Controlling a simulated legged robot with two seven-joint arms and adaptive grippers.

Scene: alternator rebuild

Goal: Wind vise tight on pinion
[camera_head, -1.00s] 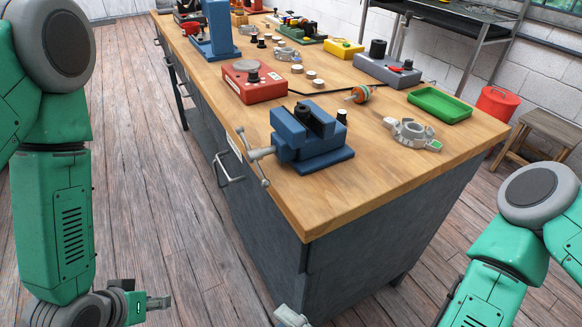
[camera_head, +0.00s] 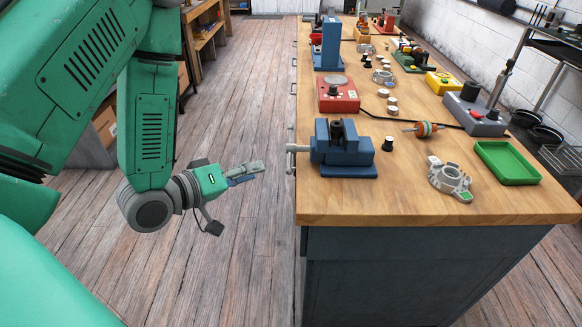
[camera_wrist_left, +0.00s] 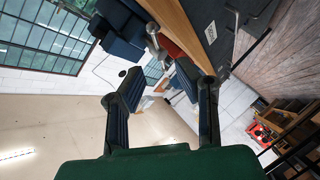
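The blue vise (camera_head: 350,160) stands at the bench's near left edge. Its grey screw and crossbar handle (camera_head: 292,152) stick out past that edge. A dark round piece, seemingly the pinion (camera_head: 337,131), stands up at the jaws; I cannot tell how firmly they grip it. My left gripper (camera_head: 254,171) is off the bench, left of the handle and apart from it, pointing right. In the left wrist view, its two fingers (camera_wrist_left: 158,72) are spread and empty, with the vise (camera_wrist_left: 122,42) and its handle (camera_wrist_left: 152,36) beyond them. My right gripper is out of view.
The wooden bench top (camera_head: 400,205) holds a red box (camera_head: 337,97) behind the vise. A black spool (camera_head: 388,144), an orange-banded rotor (camera_head: 424,129), a grey housing (camera_head: 449,181) and a green tray (camera_head: 507,163) lie to the right. The floor left of the bench is clear.

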